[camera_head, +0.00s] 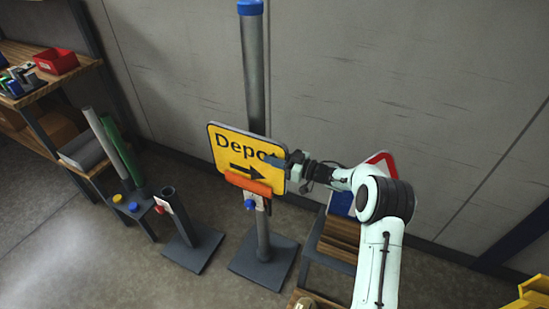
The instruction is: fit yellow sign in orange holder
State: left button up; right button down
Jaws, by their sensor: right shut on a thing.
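The yellow sign (230,148) reads "Depot" with a black arrow and stands upright, slightly tilted, in front of a grey post (254,80) with a blue cap. The orange holder (248,182) is at the sign's lower edge and covers part of it. I cannot tell whether the sign is fully seated in it. My right gripper (284,163) is shut on the yellow sign at its right edge. The contact between fingers and sign is partly hidden by the gripper. My left gripper is not in view.
A short dark post (178,215) on a square base stands left of the main post. A wooden shelf (75,70) with a red bin (56,61) is at the left. A red-and-white triangular sign (382,160) is behind my right arm. Yellow items (530,293) are at the lower right.

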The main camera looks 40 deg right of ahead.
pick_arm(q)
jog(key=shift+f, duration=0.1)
pick_arm(e)
jog(key=c, duration=1)
grip_release()
jog(key=shift+o, duration=0.4)
jog(key=shift+f, duration=0.2)
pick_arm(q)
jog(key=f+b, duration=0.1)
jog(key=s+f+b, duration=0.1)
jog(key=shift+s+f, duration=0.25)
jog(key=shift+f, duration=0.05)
pick_arm(e)
jog(key=v, duration=1.3)
jog(key=shift+s, duration=0.2)
jog(key=shift+r, duration=0.15)
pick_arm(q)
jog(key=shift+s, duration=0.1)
pick_arm(e)
jog(key=shift+d, duration=0.1)
